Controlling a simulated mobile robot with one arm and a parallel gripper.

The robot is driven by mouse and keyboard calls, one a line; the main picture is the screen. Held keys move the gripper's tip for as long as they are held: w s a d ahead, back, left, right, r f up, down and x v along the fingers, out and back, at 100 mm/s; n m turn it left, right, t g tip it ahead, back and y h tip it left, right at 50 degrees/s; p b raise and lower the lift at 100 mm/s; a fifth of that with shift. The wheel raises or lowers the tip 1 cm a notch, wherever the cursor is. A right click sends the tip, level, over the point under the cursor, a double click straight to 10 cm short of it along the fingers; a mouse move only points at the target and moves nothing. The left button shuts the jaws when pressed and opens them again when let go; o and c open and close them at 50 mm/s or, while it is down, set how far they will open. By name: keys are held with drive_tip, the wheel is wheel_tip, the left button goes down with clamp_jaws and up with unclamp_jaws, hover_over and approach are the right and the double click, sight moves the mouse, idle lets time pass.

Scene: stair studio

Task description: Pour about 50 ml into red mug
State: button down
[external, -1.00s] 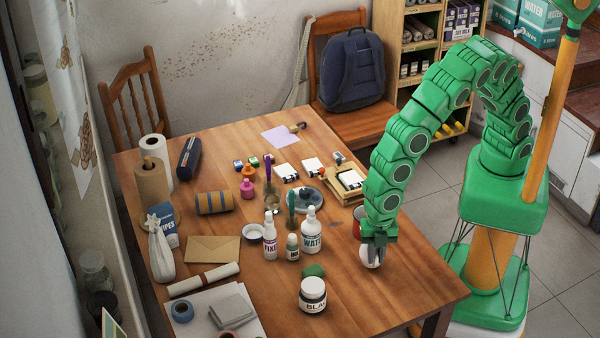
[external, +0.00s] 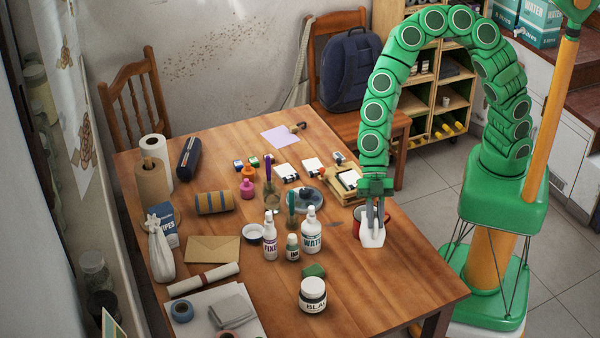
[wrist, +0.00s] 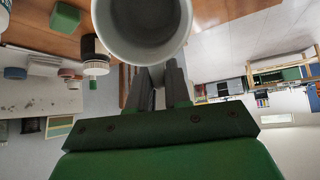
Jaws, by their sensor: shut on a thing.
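My gripper (external: 374,205) is shut on a white jug or cup (external: 373,238) and points down over the right part of the table. In the wrist view the jug (wrist: 145,50) fills the top middle, with its open mouth towards the camera; I cannot make out any liquid in it. The jug seems lifted, but its exact tilt and height are unclear. The red mug (external: 357,222) is just behind and left of the jug in the external view, partly hidden by it and by my gripper. I cannot see into the mug.
A wooden box (external: 342,190) is behind the mug. The table's right front corner is clear.

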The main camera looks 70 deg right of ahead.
drive_tip(key=shift+w+d+r+y, duration=0.15)
drive_tip(key=shift+d+r+y, duration=0.15)
drive_tip(key=shift+y, duration=0.1)
drive_tip(key=shift+w+d+f+g+y, duration=0.25)
drive_tip(key=shift+d+g+y, duration=0.2)
drive_tip(key=shift+y, duration=0.35)
drive_tip(key=shift+d+r+y, duration=0.1)
drive_tip(key=shift+r+y, duration=0.1)
drive_tip(key=shift+y, duration=0.1)
drive_tip(key=shift+w+d+r+g+y, duration=0.15)
drive_tip(key=shift+d+r+g+y, duration=0.25)
drive_tip(key=shift+y, duration=0.2)
drive_tip(key=shift+w+d+r+y+p, duration=0.1)
drive_tip(key=shift+d+y+p, duration=0.1)
drive_tip(key=shift+y+p, duration=0.15)
drive_tip(key=shift+d+r+g+y+p, duration=0.15)
drive_tip(key=shift+d+g+y+p, duration=0.1)
drive_tip(key=shift+p, duration=0.15)
drive_tip(key=shift+w+d+r+g+y+p, duration=0.2)
drive_tip(key=shift+w+d+y+p, duration=0.15)
drive_tip(key=shift+d, duration=0.3)
drive_tip(key=shift+w+d+r+g+y+p, duration=0.15)
drive_tip(key=shift+w+d+y+p, duration=0.2)
drive_tip(key=shift+d, duration=0.3)
idle(0.9)
